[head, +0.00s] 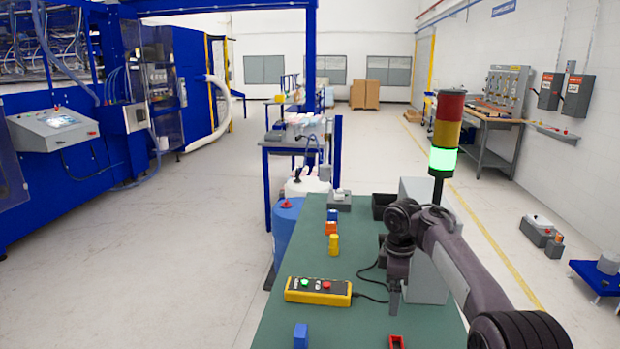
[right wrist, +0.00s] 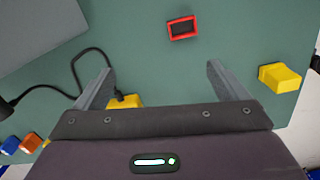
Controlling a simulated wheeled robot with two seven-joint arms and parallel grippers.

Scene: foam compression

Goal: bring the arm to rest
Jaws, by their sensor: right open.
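My right gripper (head: 394,302) hangs above the green table (head: 300,265), in front of the grey box, with its fingers pointing down. In the right wrist view, its two fingers (right wrist: 160,82) are wide apart with nothing between them. A red open frame (right wrist: 170,31) lies on the table beyond the fingertips; part of it shows at the bottom edge of the head view (head: 396,345). My left gripper is not in view.
A yellow button box (head: 318,291) with a cable lies left of the gripper. A blue block (head: 300,336) stands near it. Small blue, orange and yellow blocks (head: 333,244) stand farther back. A grey box (head: 430,278) and a green-lit signal tower (head: 443,158) stand close to my right arm.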

